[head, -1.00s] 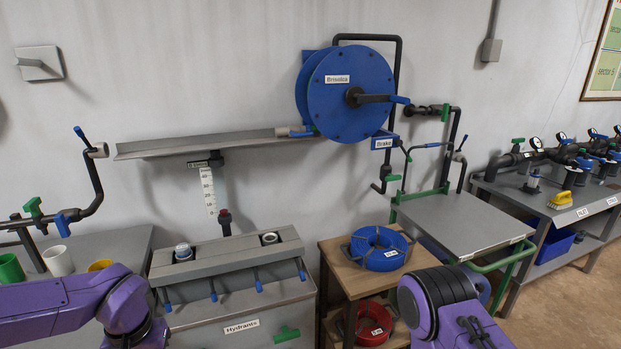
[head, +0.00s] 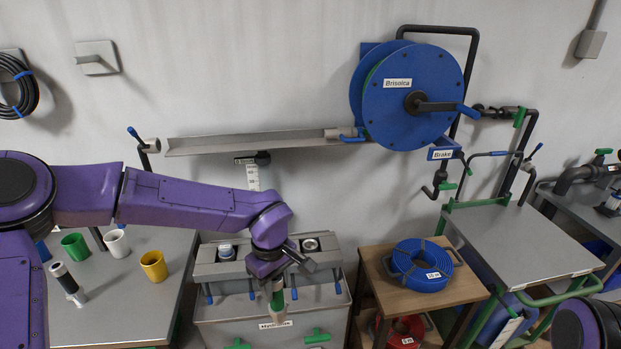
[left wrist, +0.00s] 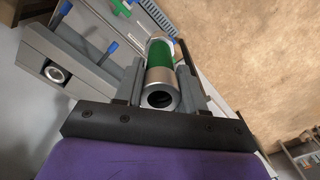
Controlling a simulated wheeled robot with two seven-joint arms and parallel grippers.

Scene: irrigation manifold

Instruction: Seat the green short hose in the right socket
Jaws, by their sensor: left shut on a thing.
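The green short hose (head: 278,298) has a green middle and metal ends. My left gripper (head: 276,284) is shut on it in front of the grey Hydrants block (head: 262,266). In the left wrist view the hose (left wrist: 159,55) sits between the fingers (left wrist: 160,85), its open end towards the camera. The right socket (head: 310,244) is a pale ring with a dark hole, up and right of the gripper; an open ring (left wrist: 56,72), apparently this socket, shows in the left wrist view. My right gripper is out of view.
Blue levers line the block's front, and green handles (head: 318,336) are below. A blue hose coil (head: 422,264) lies on the wooden stand.

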